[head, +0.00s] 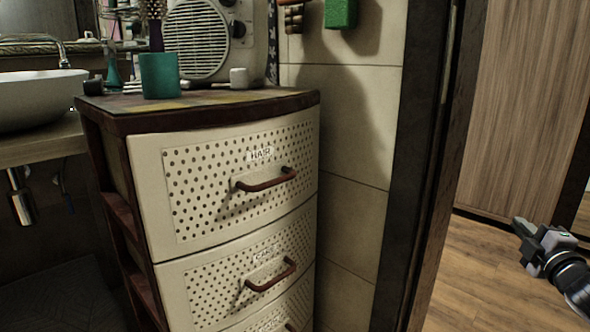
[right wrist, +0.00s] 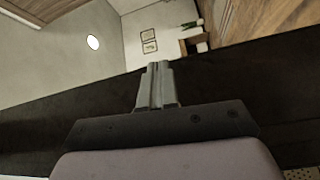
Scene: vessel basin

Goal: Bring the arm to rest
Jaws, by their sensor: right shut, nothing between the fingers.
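My right gripper (head: 522,226) is at the right edge of the head view, in front of the doorway and above the wooden floor. Its fingers point up and to the left. In the right wrist view its fingers (right wrist: 157,84) are pressed together with nothing between them. It is apart from the drawer cabinet and touches nothing that I can see. My left gripper is not in either view.
A cream drawer cabinet (head: 240,190) with brown handles stands left of centre. A teal cup (head: 160,75) and a radio (head: 205,40) stand on it. A white basin (head: 40,98) is at the left. A dark door frame (head: 415,150) stands between cabinet and gripper.

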